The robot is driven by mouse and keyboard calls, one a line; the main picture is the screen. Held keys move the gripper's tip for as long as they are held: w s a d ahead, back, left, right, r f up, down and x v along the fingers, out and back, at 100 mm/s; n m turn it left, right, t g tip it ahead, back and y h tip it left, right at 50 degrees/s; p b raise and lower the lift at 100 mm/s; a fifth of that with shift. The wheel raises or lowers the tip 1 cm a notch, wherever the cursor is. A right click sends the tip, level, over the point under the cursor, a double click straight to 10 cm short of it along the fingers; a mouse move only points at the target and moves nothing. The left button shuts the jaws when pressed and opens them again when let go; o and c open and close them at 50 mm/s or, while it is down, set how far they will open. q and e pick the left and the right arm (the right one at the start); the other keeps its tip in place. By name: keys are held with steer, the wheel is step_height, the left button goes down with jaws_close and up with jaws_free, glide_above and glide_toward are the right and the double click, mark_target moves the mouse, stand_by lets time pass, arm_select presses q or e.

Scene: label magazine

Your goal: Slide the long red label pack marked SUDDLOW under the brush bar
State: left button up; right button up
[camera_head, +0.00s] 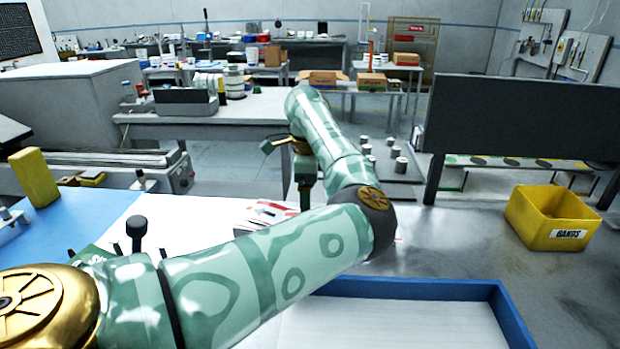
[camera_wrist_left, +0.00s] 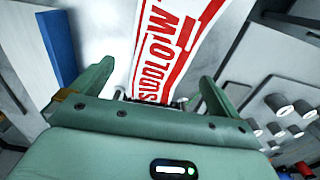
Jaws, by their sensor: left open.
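The SUDDLOW label pack (camera_wrist_left: 172,50), long and white with red lettering and red edge bands, runs between the spread fingers of my left gripper (camera_wrist_left: 157,74) in the left wrist view. The gripper is open; I cannot tell whether either finger touches the pack. In the head view, part of a red and white pack (camera_head: 268,212) shows behind my left arm, which hides the rest. I cannot make out the brush bar for certain. My right gripper is not in view.
A blue-rimmed tray (camera_head: 405,288) lies at the front. A yellow BANDS bin (camera_head: 553,219) stands at right, near a dark panel (camera_head: 520,118). A yellow block (camera_head: 34,178) stands on a blue surface at left. A dark knob (camera_head: 137,228) rises beside my arm.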

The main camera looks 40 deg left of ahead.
arm_select(q)
step_height(320, 180, down, 10)
steer(key=b, duration=0.2)
steer(key=shift+r+b, duration=0.2)
steer(key=shift+b, duration=0.1)
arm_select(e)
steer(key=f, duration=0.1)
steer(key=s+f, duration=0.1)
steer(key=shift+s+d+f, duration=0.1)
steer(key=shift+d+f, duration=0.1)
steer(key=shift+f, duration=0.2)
arm_select(q)
steer(key=c, duration=1.2)
steer(key=shift+w, duration=0.1)
steer(key=shift+c, duration=0.7)
steer(key=o, duration=1.3)
steer(key=shift+d, duration=0.1)
steer(key=shift+o, duration=0.2)
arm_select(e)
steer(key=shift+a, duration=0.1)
arm_select(q)
step_height(320, 180, up, 16)
steer(key=p, duration=0.5)
steer(key=shift+r, duration=0.25)
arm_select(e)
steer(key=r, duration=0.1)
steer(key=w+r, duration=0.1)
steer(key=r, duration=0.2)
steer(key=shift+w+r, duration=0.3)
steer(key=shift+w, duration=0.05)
